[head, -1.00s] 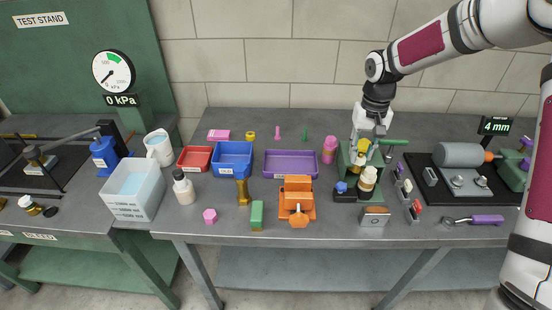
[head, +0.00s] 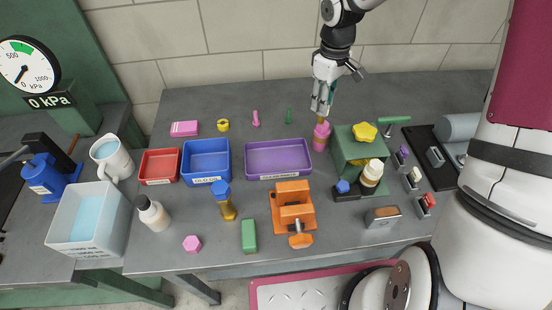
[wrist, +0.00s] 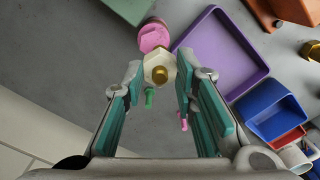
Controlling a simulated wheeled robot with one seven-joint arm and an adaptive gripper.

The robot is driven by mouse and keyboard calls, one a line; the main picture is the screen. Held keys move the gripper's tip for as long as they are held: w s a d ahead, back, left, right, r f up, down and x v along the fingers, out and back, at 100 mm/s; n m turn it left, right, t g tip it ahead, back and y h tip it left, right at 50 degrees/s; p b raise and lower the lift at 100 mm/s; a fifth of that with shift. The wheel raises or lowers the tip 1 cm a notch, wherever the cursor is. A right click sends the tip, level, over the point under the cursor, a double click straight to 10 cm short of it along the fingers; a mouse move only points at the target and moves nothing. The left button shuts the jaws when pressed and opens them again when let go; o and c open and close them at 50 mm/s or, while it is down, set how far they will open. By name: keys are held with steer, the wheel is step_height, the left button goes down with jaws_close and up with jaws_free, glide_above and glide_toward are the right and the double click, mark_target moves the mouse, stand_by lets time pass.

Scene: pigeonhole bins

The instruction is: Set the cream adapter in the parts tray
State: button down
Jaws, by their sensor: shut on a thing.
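The cream adapter (wrist: 150,66) is a pale hexagonal piece with a brass centre. It sits between my fingertips in the wrist view. My gripper (head: 321,112) is shut on it, held above the bench near the pink stacked part (head: 321,137); its fingertips also show in the wrist view (wrist: 158,75). In the head view the adapter is mostly hidden by the fingers. A purple tray (head: 250,176), a blue bin (head: 187,180) and a red bin (head: 146,180) stand to the left. Their labels are too small to read, so I cannot tell which is the parts tray. The purple tray looks empty.
A green fixture (head: 345,150) with a yellow knob (head: 364,131) stands right of my gripper. An orange vise (head: 293,210) stands in front of the purple tray. Small pink (head: 255,118) and green (head: 289,116) pegs stand behind the tray. Bare bench lies around the pegs.

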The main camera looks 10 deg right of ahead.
steer(key=s+f+n, duration=0.2)
steer(key=s+n, duration=0.5)
steer(key=n, duration=0.2)
steer(key=n+b, duration=0.5)
steer(key=n, duration=0.2)
glide_above(277, 162)
steer(key=shift+f, duration=4.3)
steer(key=shift+f, duration=0.15)
steer(key=c, duration=1.3)
jaws_free()
